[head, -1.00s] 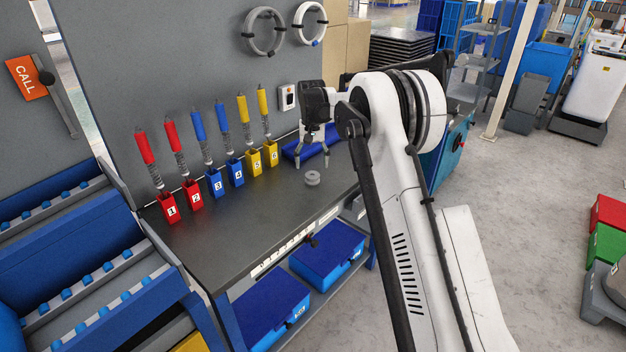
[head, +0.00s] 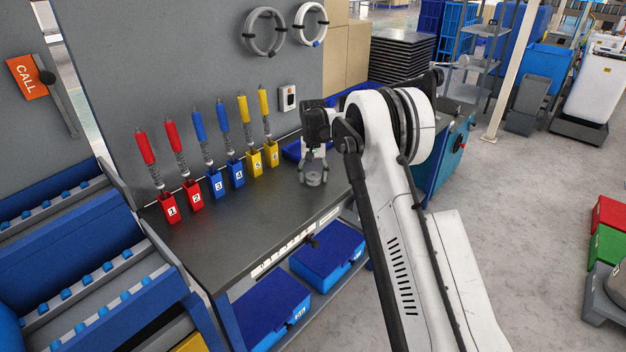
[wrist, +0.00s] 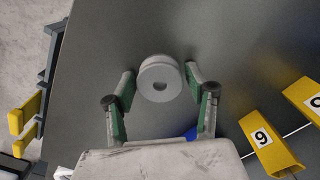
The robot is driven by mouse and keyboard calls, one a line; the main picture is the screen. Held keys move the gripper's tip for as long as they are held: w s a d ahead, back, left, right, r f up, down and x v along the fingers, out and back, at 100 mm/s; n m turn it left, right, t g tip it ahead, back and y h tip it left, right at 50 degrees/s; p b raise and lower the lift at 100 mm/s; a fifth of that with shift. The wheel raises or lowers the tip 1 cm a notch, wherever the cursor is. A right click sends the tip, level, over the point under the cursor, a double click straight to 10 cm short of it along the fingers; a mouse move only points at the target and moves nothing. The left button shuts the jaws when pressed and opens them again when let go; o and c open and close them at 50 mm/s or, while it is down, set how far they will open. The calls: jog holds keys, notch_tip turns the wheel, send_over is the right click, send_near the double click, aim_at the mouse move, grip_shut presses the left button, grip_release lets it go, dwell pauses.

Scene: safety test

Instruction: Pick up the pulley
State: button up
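The pulley (wrist: 160,72) is a small grey disc with a centre hole, lying on the dark workbench top (head: 225,235). In the head view the pulley (head: 313,179) is partly hidden between the fingers. My gripper (head: 313,176) is lowered over it with its fingers pointing down. In the wrist view my gripper (wrist: 160,78) is open, with one green-padded finger on each side of the pulley. Small gaps seem to show between the fingertips and the disc.
Numbered red, blue and yellow holders (head: 217,184) with tools stand along the back of the bench. A blue bin (head: 292,150) lies just behind my gripper. The bench front edge is close on the right.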

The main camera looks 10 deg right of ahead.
jog(key=c, duration=0.8)
jog(key=shift+c, duration=0.2)
